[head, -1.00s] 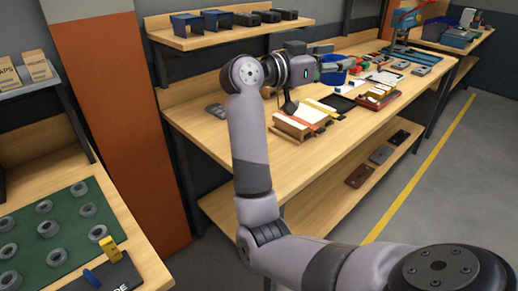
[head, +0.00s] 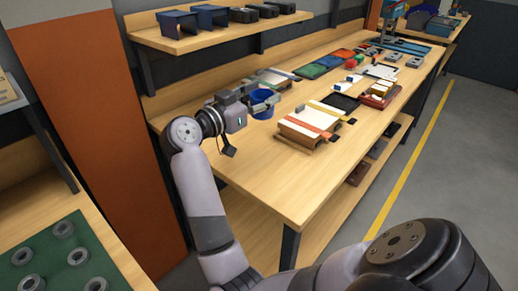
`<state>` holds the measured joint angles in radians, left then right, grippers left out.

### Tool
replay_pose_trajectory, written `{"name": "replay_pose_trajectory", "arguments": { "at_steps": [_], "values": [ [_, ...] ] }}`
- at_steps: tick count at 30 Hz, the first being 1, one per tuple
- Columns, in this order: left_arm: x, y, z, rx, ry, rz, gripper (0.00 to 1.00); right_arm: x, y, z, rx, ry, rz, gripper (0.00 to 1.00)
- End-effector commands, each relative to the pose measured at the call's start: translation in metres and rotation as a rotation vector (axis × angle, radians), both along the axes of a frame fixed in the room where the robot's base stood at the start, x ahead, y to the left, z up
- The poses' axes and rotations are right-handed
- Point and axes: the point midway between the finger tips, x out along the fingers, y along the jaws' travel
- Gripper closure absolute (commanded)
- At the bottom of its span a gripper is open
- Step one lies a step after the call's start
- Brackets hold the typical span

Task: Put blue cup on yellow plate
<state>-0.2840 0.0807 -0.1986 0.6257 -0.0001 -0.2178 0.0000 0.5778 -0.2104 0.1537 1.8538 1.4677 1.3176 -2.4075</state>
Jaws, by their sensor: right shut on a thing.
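A blue cup (head: 262,113) is in the head view, over the near left part of the long wooden bench. My right gripper (head: 266,98) is shut on the cup, with its fingers around the cup's upper part. I cannot tell whether the cup touches the bench top. The fingers hide part of the cup. I cannot make out a yellow plate in this view. My left gripper is out of view.
The long bench (head: 262,168) has clear wood in front of the cup. A wooden stand with white and orange strips (head: 304,124) is to the cup's right. Coloured trays (head: 314,71) lie farther back. A shelf (head: 215,39) hangs above the bench.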

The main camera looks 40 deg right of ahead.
Motion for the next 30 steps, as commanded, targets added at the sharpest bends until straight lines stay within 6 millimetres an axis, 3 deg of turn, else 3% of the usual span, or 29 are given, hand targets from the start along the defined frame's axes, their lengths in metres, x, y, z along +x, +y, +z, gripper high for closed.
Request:
{"name": "replay_pose_trajectory", "arguments": {
  "at_steps": [3, 6, 12, 19, 25, 30],
  "values": [
    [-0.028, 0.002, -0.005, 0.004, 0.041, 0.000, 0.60, 0.000, 0.000, -0.036, -0.003, 0.010, -0.001, 0.75],
    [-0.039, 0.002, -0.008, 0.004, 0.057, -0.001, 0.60, 0.000, 0.000, -0.063, -0.002, 0.009, 0.000, 0.75],
    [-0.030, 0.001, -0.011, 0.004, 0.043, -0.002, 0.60, 0.000, 0.000, -0.109, -0.003, 0.007, 0.000, 0.75],
    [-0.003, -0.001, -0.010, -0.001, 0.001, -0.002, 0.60, 0.000, 0.000, -0.131, 0.000, 0.003, 0.001, 0.75],
    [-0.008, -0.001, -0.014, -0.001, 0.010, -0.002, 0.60, 0.000, 0.000, -0.161, 0.000, 0.004, 0.000, 0.75],
    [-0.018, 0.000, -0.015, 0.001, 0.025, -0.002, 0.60, 0.000, 0.000, -0.170, 0.000, 0.000, 0.000, 0.75]
  ]
}}
